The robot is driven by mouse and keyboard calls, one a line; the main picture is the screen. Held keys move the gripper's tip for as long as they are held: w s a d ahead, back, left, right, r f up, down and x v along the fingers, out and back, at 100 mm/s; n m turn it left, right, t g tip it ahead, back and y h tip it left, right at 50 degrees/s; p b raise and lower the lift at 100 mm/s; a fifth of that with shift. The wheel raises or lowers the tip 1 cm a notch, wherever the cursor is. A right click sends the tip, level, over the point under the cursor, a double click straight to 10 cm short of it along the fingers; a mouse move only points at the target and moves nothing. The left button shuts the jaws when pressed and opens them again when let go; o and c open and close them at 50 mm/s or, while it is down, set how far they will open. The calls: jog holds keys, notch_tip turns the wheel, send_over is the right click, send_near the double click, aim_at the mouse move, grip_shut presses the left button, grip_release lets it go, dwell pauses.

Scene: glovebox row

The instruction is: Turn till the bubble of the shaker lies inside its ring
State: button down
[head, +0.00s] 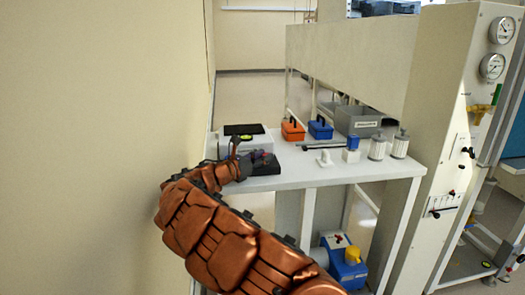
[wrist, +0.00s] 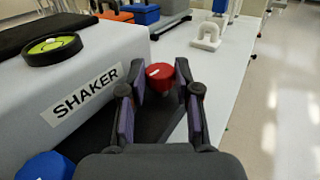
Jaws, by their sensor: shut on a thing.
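The shaker (wrist: 105,65) is a pale box labelled SHAKER, at the left in the wrist view; in the head view it (head: 226,150) stands at the left end of the bench. A round level (wrist: 52,47) with a black rim and yellow-green face sits on its top. The bubble is too small to place surely against its ring. A red knob (wrist: 160,77) with a white mark is between the fingers of my gripper (wrist: 160,73), which is shut on it. A blue knob (wrist: 45,166) shows at the lower left. In the head view the arm partly hides the shaker's front.
The white bench (head: 300,172) holds an orange box (head: 292,131), a blue box (head: 320,130), a grey bin (head: 358,121) and two pale canisters (head: 377,148) to the right. A wall (head: 90,120) stands close at the left. The bench front is mostly clear.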

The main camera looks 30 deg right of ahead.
jog(key=shift+m+g+p, duration=0.3)
jog(key=shift+g+p, duration=0.15)
jog(key=shift+g, duration=0.05)
jog(key=c, duration=0.8)
grip_release()
jog(key=shift+f+t+b, duration=0.15)
jog(key=shift+t+b, duration=0.35)
jog(key=shift+b, duration=0.5)
jog(key=n+t+b, duration=0.1)
jog(key=b, duration=0.1)
jog(key=n+t+y+b, duration=0.1)
jog(key=b, duration=0.2)
jog(key=n+t+b, duration=0.1)
jog(key=t+b, duration=0.1)
jog(key=shift+s+d+f, duration=0.1)
jog(key=shift+s+d, duration=0.05)
jog(key=shift+s, duration=0.15)
jog(key=n+t+y+b, duration=0.1)
jog(key=b, duration=0.2)
jog(key=shift+s+d, duration=0.1)
jog(key=n+t+y+b, duration=0.2)
jog(key=t+b, duration=0.1)
jog(key=b, duration=0.4)
jog(key=shift+s+d+n, duration=0.1)
jog(key=shift+s+n, duration=0.05)
jog(key=shift+n, duration=0.25)
